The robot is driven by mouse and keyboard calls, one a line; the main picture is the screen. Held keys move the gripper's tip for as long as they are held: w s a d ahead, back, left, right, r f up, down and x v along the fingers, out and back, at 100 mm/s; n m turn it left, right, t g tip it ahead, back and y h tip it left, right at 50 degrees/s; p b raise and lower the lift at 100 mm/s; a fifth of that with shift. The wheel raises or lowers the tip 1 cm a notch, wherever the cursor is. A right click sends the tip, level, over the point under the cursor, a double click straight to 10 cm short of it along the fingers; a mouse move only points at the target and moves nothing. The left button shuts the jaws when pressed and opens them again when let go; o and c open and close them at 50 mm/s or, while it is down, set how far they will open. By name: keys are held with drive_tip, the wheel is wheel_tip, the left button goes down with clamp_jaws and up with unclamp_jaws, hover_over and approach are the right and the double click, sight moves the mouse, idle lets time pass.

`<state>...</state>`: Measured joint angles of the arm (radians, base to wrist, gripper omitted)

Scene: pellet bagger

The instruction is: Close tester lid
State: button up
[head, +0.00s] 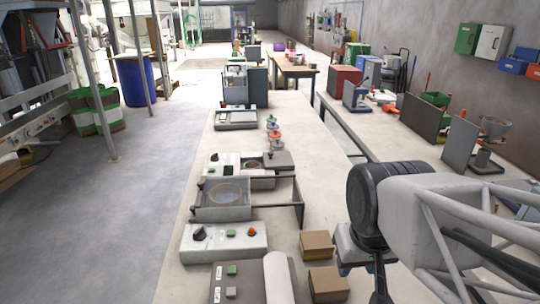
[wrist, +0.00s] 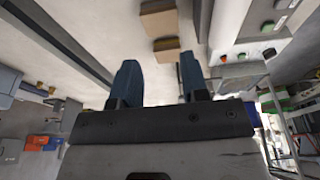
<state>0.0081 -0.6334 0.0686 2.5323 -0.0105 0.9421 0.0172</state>
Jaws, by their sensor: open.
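A grey box-like device with a clear top (head: 223,200) stands on the bench in the head view, and a round ring shows through that top. A dark bar frame sticks out to its right. I cannot tell for certain whether this is the tester or whether its top is the lid. My gripper (wrist: 160,82) is open and empty in the wrist view, its two blue-grey fingers apart. In the head view my arm is at the lower right, to the right of the device and apart from it; the fingertips are not clear there.
Two brown boxes (head: 317,244) lie on the bench between the device and my arm. A control box with knobs (head: 223,243) stands in front of the device. A white roll (head: 279,278) is at the near edge. Bare bench (head: 320,170) lies right of the device.

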drive_tip(key=shift+w+r, duration=0.1)
drive_tip(key=shift+w, duration=0.05)
drive_tip(key=c, duration=0.5)
drive_tip(key=shift+w+r, duration=0.15)
drive_tip(key=shift+w, duration=0.2)
clamp_jaws()
drive_tip(key=w+a+r+t+y, duration=0.1)
drive_tip(key=w+r+y, duration=0.1)
drive_tip(key=w, duration=1.4)
drive_tip(key=w+a+r+y, duration=0.1)
drive_tip(key=w, duration=1.5)
drive_tip(key=w+d+f, duration=0.1)
drive_tip(key=w+f, duration=0.2)
drive_tip(key=w, duration=0.7)
drive_tip(key=w+d+f+m+t+y, duration=0.1)
drive_tip(key=w+f, duration=0.3)
drive_tip(key=w, duration=0.6)
drive_tip(key=w+d+f+t, duration=0.1)
drive_tip(key=w+f, duration=0.3)
drive_tip(key=w, duration=0.7)
drive_tip(key=shift+d+m+y, duration=0.3)
drive_tip(key=shift+d, duration=0.3)
drive_tip(key=shift+f, duration=0.1)
